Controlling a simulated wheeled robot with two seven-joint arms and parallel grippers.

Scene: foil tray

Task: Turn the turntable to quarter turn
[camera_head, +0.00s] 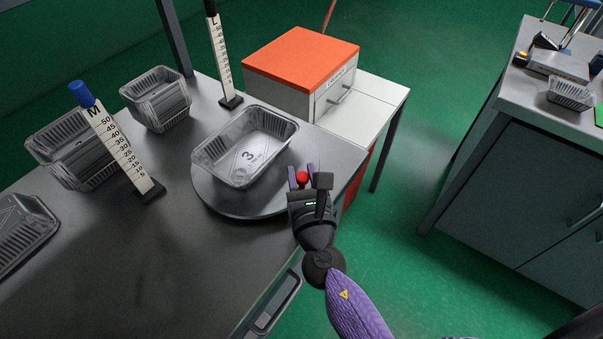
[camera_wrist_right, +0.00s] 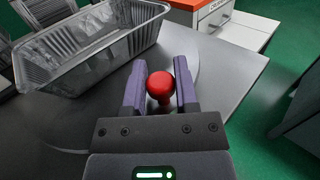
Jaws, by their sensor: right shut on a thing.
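The turntable (camera_head: 213,196) is a dark round disc on the table, near its right edge. A foil tray (camera_head: 215,159) with a "3" marked in its bottom sits on it, and the tray also shows in the right wrist view (camera_wrist_right: 62,65). A red knob (camera_head: 302,176) is at the turntable's near right edge. My right gripper (camera_head: 303,178) is shut on the red knob, which shows between the purple fingers in the right wrist view (camera_wrist_right: 160,86). The knob's base is partly hidden by the gripper. My left gripper is not in view.
Stacked foil trays (camera_head: 157,97) and a ruler post marked M (camera_head: 118,142) stand to the left. A post marked L (camera_head: 219,62) stands behind. An orange-topped drawer box (camera_head: 301,58) is at the back right.

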